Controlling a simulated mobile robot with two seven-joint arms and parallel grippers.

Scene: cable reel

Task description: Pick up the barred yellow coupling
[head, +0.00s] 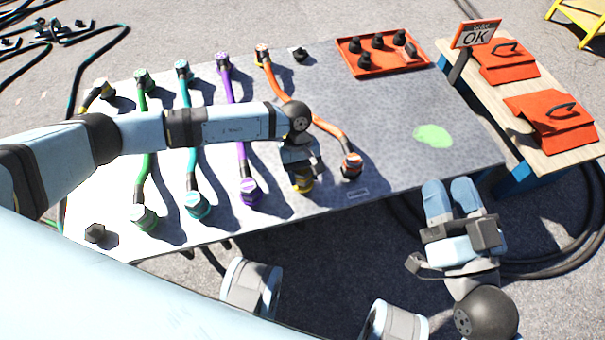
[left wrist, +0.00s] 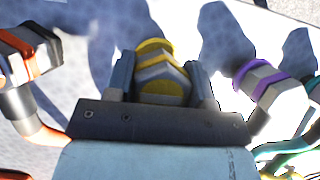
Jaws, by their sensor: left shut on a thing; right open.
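The barred yellow coupling (head: 303,186) is at the near side of the grey table, partly hidden under my left gripper (head: 302,173). In the left wrist view the coupling (left wrist: 162,78) shows yellow bands on a grey-white body, between the two fingers of my left gripper (left wrist: 161,80), which is shut on it. I cannot tell whether it touches the table. Another yellow-marked end (head: 103,89) lies at the table's far left. My right gripper (head: 450,192) is open and empty, off the table's near right edge.
An orange coupling (head: 352,165) stands close right of the held one, a purple coupling (head: 250,192) close left. Teal (head: 197,204) and green (head: 145,216) couplings lie further left. A red tray (head: 384,68) holds black caps. The table's right part, with a green patch (head: 433,135), is clear.

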